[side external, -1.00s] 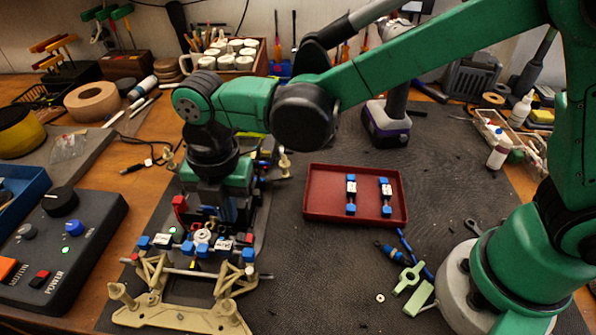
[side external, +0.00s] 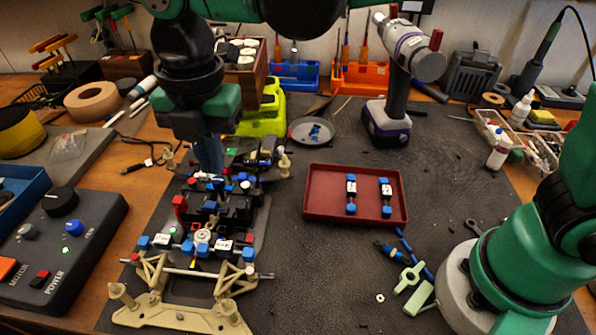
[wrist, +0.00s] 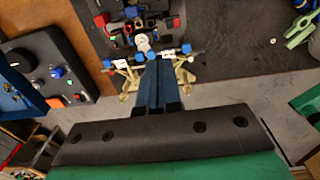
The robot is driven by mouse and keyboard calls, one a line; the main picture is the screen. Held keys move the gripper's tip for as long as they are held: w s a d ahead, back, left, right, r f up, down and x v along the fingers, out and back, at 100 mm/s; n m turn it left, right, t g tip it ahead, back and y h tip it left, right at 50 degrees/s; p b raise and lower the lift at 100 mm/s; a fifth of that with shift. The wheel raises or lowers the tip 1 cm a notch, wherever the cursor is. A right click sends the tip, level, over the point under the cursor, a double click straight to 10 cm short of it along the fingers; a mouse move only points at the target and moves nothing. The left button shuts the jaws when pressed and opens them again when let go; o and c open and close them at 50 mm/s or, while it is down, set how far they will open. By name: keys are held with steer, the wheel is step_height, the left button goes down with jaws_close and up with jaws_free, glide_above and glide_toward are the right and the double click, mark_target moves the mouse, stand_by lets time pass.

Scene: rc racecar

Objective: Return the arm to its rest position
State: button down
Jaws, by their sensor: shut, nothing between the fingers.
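My gripper (side external: 209,172) points straight down above the rear part of the RC car chassis (side external: 205,290) in the side view. In the wrist view my gripper (wrist: 159,62) shows its two blue fingers pressed together with nothing between them. The chassis lies on the dark mat, with beige suspension arms, blue-ended parts and a black middle section. It also shows beyond the fingertips in the wrist view (wrist: 185,75). In the side view, the fingertips overlap the chassis, so the exact gap is hard to judge.
A red tray (side external: 330,210) with two blue-and-white parts lies right of the chassis. A control box (side external: 95,215) stands at left. A power drill (side external: 400,80), a small round dish (side external: 310,131) and a lime-green object (side external: 262,110) stand behind.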

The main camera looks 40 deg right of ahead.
steer(key=s+d+f+m+t, duration=0.1)
steer(key=s+d+m+t, duration=0.1)
steer(key=d+m, duration=0.8)
steer(key=s+d+f+m+t, duration=0.1)
steer(key=d+m+t, duration=0.3)
steer(key=d+m, duration=0.7)
steer(key=s+m, duration=0.1)
steer(key=m, duration=0.4)
steer(key=shift+s+d+m+t, duration=0.3)
steer(key=shift+t, duration=0.1)
